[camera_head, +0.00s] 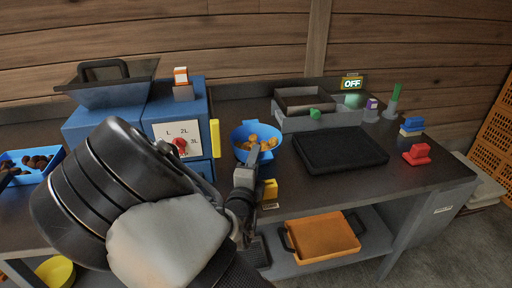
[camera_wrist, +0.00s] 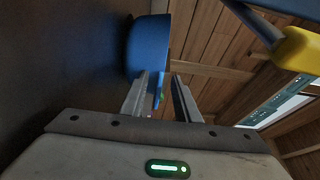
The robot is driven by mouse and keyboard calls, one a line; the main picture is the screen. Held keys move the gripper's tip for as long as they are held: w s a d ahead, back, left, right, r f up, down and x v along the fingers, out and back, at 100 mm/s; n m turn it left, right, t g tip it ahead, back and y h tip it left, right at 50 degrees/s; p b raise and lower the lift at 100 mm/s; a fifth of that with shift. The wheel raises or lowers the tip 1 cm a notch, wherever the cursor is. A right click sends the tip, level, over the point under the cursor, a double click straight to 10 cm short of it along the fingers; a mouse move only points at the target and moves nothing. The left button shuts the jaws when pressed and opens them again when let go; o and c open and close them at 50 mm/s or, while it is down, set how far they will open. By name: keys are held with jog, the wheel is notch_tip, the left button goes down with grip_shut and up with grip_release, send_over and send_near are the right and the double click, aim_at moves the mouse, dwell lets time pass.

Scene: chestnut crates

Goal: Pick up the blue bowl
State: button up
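The blue bowl (camera_head: 241,153) stands upright near the front edge of the dark worktop, with brown-yellow pieces in it. My gripper (camera_head: 259,157) is at the bowl's near side, its fingers reaching up to the rim and covering part of the front wall. In the wrist view the bowl (camera_wrist: 147,46) fills the space just beyond the fingertips, more toward the left finger. The two fingers (camera_wrist: 162,78) are apart, with a gap between them. I cannot tell whether either finger touches the bowl.
A blue machine (camera_head: 206,110) with a dial and yellow lever (camera_head: 215,137) stands left of the bowl. A black tray (camera_head: 342,150) and grey crate (camera_head: 292,124) are at right. A yellow block (camera_head: 270,189) is just below the bowl at the table's front. An orange tray (camera_head: 325,238) lies on the lower shelf.

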grip_shut()
jog(key=shift+r, duration=0.15)
notch_tip(320, 180, up, 10)
jog(key=p, duration=0.3)
jog(key=c, duration=0.6)
grip_release()
grip_shut()
dwell(0.6)
